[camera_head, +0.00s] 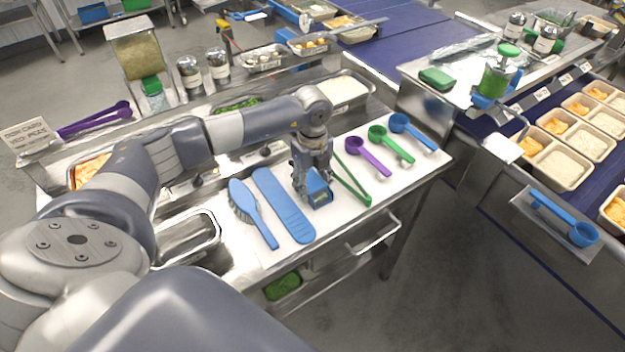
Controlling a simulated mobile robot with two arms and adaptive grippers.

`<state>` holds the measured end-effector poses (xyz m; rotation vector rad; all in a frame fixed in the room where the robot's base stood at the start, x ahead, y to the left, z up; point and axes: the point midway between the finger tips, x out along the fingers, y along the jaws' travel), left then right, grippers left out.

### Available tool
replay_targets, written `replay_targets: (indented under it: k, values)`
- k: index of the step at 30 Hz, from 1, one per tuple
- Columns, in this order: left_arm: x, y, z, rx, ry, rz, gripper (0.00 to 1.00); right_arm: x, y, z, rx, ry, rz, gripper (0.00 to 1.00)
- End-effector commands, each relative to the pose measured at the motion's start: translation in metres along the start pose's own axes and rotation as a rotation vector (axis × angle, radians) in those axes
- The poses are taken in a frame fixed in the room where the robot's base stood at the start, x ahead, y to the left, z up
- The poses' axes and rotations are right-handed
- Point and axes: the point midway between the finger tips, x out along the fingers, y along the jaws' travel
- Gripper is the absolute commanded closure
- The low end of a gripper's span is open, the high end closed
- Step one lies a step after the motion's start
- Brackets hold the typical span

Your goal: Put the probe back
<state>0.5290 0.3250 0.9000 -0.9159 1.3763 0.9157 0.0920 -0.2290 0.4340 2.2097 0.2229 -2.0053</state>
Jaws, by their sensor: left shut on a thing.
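The probe (319,192), a small blue block in this view, is at the tips of my left gripper (316,182). The gripper points down over the white board (335,208) on the steel worktable. It is shut on the probe, and its fingers hide part of it. The probe's lower end is at or just above the board; I cannot tell whether it touches. It is between a flat blue paddle (282,204) and green tongs (350,182). My right gripper is not in view.
A blue brush (252,212) lies left of the paddle. Purple (368,158), green (391,146) and blue (413,132) scoops lie to the right. Food pans and shakers stand behind. A conveyor (560,195) with filled trays runs at right. The board's front right part is clear.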

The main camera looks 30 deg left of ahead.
Motion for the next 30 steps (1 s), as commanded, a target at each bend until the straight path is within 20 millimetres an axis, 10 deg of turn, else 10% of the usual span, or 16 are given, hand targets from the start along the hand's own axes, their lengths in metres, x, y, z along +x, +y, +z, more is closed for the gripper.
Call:
replay_targets:
  k: [10, 11, 13, 30]
  values:
    - [0.005, 0.0, 0.0, 0.0, 0.0, 0.0, 0.78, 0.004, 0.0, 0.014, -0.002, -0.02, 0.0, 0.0]
    - [0.004, 0.0, 0.0, 0.0, 0.0, 0.0, 0.47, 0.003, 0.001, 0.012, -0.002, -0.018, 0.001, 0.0]
    - [0.004, 0.0, 0.0, 0.0, 0.0, 0.0, 0.34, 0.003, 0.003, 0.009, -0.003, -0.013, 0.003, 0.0]
    - [-0.021, -0.002, 0.0, 0.0, -0.002, -0.005, 0.34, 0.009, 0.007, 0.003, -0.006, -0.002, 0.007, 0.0]
